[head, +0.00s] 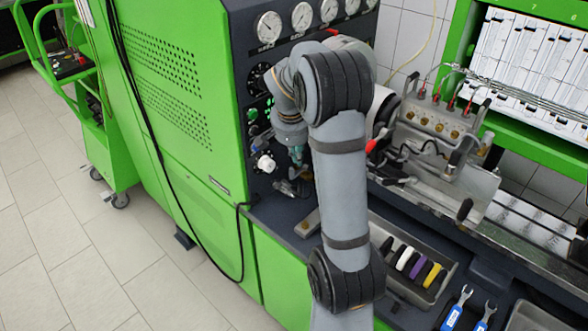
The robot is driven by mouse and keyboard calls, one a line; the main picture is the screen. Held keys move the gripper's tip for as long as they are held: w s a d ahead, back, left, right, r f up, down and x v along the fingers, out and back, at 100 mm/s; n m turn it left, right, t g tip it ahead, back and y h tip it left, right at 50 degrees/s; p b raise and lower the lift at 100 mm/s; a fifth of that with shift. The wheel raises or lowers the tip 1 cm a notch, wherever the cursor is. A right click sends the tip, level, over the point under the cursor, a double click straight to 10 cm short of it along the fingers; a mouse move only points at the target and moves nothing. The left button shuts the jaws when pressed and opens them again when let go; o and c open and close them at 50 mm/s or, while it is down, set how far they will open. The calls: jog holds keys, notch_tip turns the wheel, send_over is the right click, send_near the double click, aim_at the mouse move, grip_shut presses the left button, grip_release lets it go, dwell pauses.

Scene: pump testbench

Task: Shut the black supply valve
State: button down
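My arm reaches over the bench towards the dark control panel of the green machine. Its wrist bends down in front of the panel, and my gripper (291,187) appears as a small dark and metallic shape below it, close to the panel's lower edge. The fingers are too small and too merged with the dark background to show whether they are open or shut. I cannot clearly pick out the black supply valve; it may be hidden behind my wrist or lost against the dark panel. A white knob (265,163) sits on the panel just left of my gripper.
Pressure gauges (269,27) line the panel's top. A pump fixture (440,125) stands right of my arm. A tray (447,283) with coloured pieces and blue-handled wrenches (455,311) lie at the front right. A green cart (105,150) stands left; the tiled floor is clear.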

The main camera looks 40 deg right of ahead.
jog(key=p+x, duration=0.1)
jog(key=x, duration=0.9)
